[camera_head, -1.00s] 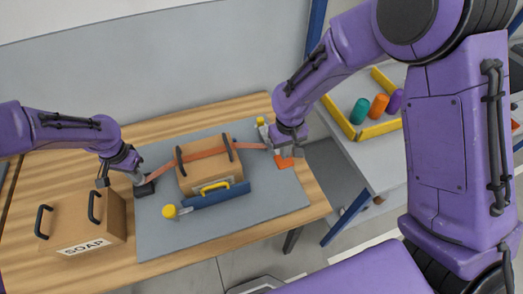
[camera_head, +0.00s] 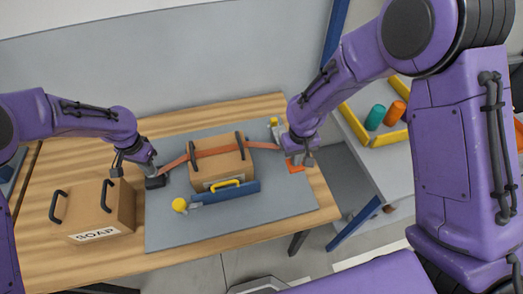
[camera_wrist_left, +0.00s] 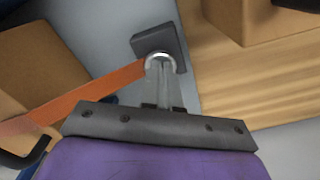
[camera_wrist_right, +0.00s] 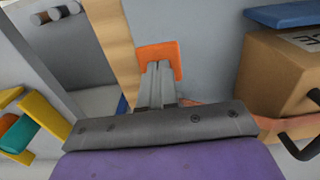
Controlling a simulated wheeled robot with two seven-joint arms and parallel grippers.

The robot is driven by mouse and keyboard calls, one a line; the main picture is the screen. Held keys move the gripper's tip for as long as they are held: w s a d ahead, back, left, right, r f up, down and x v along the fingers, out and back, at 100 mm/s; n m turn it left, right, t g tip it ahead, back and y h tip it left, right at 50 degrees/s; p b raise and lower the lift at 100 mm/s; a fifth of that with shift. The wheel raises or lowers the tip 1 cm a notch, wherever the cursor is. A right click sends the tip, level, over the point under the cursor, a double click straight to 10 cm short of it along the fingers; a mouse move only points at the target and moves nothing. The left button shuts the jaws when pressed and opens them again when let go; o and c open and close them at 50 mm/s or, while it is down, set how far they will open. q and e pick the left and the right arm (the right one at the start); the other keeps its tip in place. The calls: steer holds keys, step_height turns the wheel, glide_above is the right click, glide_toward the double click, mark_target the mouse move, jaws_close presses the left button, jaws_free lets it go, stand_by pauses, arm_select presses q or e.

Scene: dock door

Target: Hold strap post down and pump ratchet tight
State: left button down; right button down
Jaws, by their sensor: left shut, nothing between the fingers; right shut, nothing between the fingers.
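The dark strap post (camera_head: 157,182) stands at the mat's left edge. In the left wrist view the post (camera_wrist_left: 173,42) carries a metal ring, right at my left fingertips. My left gripper (camera_wrist_left: 161,72) is shut and empty, pressed to or just above the post. An orange strap (camera_head: 220,150) runs from the post over a cardboard box (camera_head: 207,178) towards the ratchet side. The orange ratchet handle (camera_wrist_right: 160,55) lies at my right fingertips. My right gripper (camera_wrist_right: 155,78) is shut and empty, its tips at or over the handle. The ratchet body is mostly hidden.
A box marked SOAP (camera_head: 97,212) stands left of the grey mat (camera_head: 240,215). A blue bar with a yellow handle (camera_head: 226,183) lies before the strapped box. A yellow knob (camera_head: 179,204) is at front left. A side table with a yellow-edged tray (camera_head: 377,140) stands at right.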

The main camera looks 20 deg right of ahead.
arm_select(q)
steer(key=shift+f, duration=0.1)
arm_select(e)
steer(key=shift+f, duration=0.85)
steer(key=shift+r, duration=3.05)
step_height(320, 180, up, 7)
